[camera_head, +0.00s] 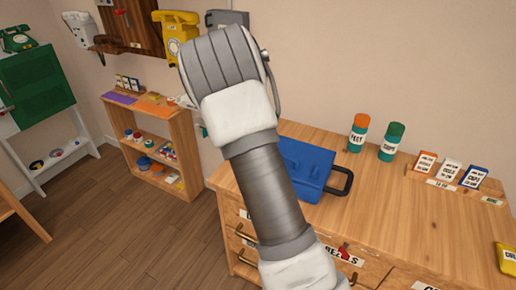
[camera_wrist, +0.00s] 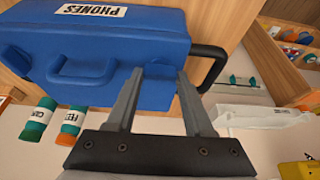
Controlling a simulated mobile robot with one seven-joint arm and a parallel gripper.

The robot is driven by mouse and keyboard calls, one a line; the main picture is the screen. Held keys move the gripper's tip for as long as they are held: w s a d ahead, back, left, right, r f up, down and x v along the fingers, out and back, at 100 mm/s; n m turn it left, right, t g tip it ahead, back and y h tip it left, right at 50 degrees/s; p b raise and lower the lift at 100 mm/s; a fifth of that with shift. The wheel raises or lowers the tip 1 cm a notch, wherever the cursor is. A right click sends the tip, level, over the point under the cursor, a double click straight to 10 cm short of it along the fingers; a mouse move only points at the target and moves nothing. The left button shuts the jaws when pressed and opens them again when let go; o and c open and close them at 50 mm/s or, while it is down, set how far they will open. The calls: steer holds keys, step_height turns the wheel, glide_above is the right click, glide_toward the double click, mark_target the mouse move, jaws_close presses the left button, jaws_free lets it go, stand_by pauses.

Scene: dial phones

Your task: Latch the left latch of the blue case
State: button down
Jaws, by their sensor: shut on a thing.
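The blue case (camera_head: 308,163) sits on the wooden cabinet, partly hidden behind my arm in the head view. Its black handle (camera_head: 347,184) sticks out at the right. In the wrist view the case (camera_wrist: 120,50) fills the upper left, with a white PHONES label (camera_wrist: 91,10), a raised blue grip (camera_wrist: 80,71) and a latch-like part (camera_wrist: 15,60) at the left edge. My gripper (camera_wrist: 160,74) has its fingertips at the case's edge, near the black handle (camera_wrist: 214,68), and is shut on part of the case.
Two teal jars, one orange-lidded (camera_head: 359,133) and one green-lidded (camera_head: 392,142), stand behind the case. Small card boxes (camera_head: 449,172) stand at the back right. The cabinet top (camera_head: 420,220) is clear in front of them. A low shelf (camera_head: 150,150) stands at left.

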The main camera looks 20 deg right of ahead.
stand_by(0.5)
steer(key=shift+c, duration=1.4)
jaws_free()
steer(key=p+v, duration=0.1)
steer(key=v, duration=1.6)
steer(key=shift+r+p, duration=0.15)
steer(key=shift+p, duration=0.15)
steer(key=s+a+r+n+t+y, duration=0.1)
steer(key=s+a+r+n, duration=0.1)
steer(key=s, duration=0.7)
steer(key=s+a+r+n+t+y+p, duration=0.1)
steer(key=s+a+r+n, duration=0.2)
steer(key=s, duration=0.7)
steer(key=s+a+r+n+y, duration=0.1)
steer(key=s+a+n, duration=0.4)
steer(key=s, duration=0.5)
steer(key=shift+a+r+t+y+p, duration=0.2)
steer(key=shift+r+t+y+p, duration=0.15)
steer(key=shift+r, duration=0.45)
